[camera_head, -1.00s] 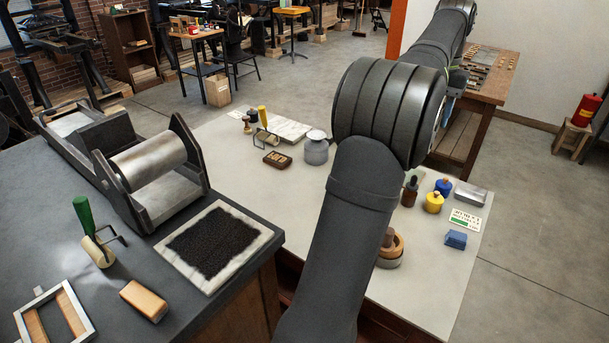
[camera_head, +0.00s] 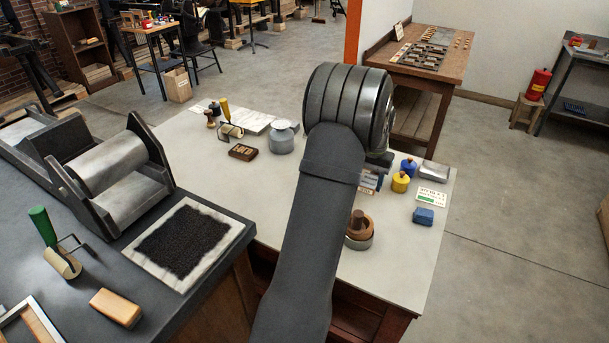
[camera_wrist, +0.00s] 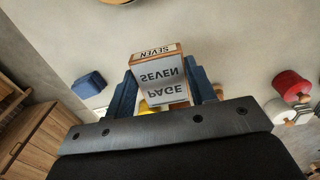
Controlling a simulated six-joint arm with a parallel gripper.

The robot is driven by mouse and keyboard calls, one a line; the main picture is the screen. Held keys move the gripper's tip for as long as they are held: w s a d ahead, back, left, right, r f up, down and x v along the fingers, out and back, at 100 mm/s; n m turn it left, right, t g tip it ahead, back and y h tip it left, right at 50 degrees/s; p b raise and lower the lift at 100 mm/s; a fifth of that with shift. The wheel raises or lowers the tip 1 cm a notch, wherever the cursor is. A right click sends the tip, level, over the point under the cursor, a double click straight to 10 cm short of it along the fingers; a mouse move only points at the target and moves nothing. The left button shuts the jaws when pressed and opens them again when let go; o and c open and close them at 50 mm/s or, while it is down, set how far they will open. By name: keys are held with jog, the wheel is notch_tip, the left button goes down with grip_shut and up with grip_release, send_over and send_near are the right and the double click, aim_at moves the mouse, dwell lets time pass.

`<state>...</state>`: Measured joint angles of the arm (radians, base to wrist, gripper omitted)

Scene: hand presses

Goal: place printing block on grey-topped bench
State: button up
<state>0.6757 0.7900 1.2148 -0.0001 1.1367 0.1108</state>
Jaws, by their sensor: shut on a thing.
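My gripper (camera_wrist: 168,92), with blue fingers, is shut on the printing block (camera_wrist: 160,78). The block has wooden edges and a pale face lettered PAGE SEVEN, upside down in the wrist view. In the head view my arm hides most of the gripper, and a small part of what looks like the block (camera_head: 369,181) shows just right of the arm, over the light-grey-topped bench (camera_head: 400,270). A second bench, with a dark grey top (camera_head: 190,310), stands at the left. I cannot tell the block's height above the bench.
On the light top are a blue block (camera_head: 423,216), a yellow jar (camera_head: 400,182), a blue jar (camera_head: 408,167), a card (camera_head: 432,197), a round wooden-handled piece (camera_head: 358,228) and a grey pot (camera_head: 280,138). The front right corner is clear. A wooden table (camera_head: 455,62) stands behind.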

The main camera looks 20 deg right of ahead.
jog(key=w+a+f, duration=0.1)
jog(key=w+f, duration=0.1)
jog(key=w, duration=0.1)
jog(key=w+a+f, duration=0.2)
jog(key=w, duration=0.1)
jog(key=w+a+f, duration=0.2)
jog(key=w, duration=0.1)
jog(key=shift+f, duration=2)
jog(key=shift+f, duration=0.15)
jog(key=o, duration=1)
notch_tip(320, 180, up, 12)
jog(key=shift+r, duration=0.2)
jog(key=shift+f, duration=0.15)
